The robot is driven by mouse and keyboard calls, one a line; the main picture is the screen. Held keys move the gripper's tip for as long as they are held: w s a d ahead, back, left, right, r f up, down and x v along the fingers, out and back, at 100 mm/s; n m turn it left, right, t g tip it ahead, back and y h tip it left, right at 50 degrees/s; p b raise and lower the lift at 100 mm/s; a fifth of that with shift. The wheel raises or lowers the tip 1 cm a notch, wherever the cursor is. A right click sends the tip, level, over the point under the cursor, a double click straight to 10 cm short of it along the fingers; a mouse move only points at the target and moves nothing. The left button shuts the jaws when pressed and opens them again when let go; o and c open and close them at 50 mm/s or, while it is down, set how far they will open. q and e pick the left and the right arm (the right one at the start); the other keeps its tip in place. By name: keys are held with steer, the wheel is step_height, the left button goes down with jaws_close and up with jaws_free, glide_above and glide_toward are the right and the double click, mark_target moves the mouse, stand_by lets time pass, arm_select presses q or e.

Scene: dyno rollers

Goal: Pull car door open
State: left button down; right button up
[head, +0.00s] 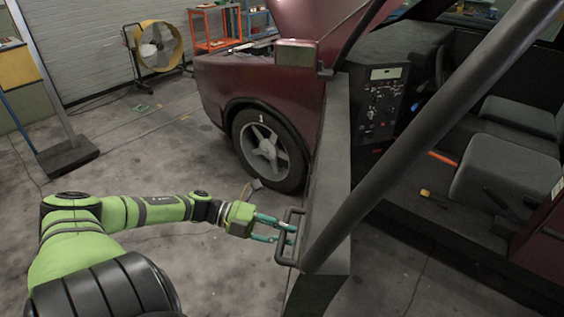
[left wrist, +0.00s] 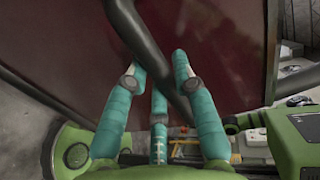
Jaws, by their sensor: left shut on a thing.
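The car door (head: 332,150) stands swung out from the dark red car, its grey inner side towards the head view. A dark bar handle (head: 279,247) sticks out near its free edge. My left gripper (head: 290,234) reaches in from the left and is shut on this handle. In the left wrist view, the teal fingers (left wrist: 158,82) sit on both sides of the dark handle bar (left wrist: 143,38), in front of the dark red door panel (left wrist: 215,40). The exact finger contact is partly hidden. My right gripper is not in view.
The front wheel (head: 265,148) and open hood (head: 310,25) lie beyond the door. The cabin with a grey seat (head: 505,180) is open at the right. A yellow fan (head: 158,46) and an orange cart (head: 213,30) stand at the back. The floor left of the door is mostly clear.

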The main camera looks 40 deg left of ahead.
arm_select(q)
steer(key=shift+s+a+f, duration=0.1)
steer(key=shift+s+a, duration=0.2)
steer(key=shift+a, duration=0.15)
steer(key=shift+d, duration=0.1)
steer(key=c, duration=1)
jaws_free()
steer(key=shift+w, duration=0.15)
steer(key=v, duration=1.2)
steer(key=shift+w, duration=0.1)
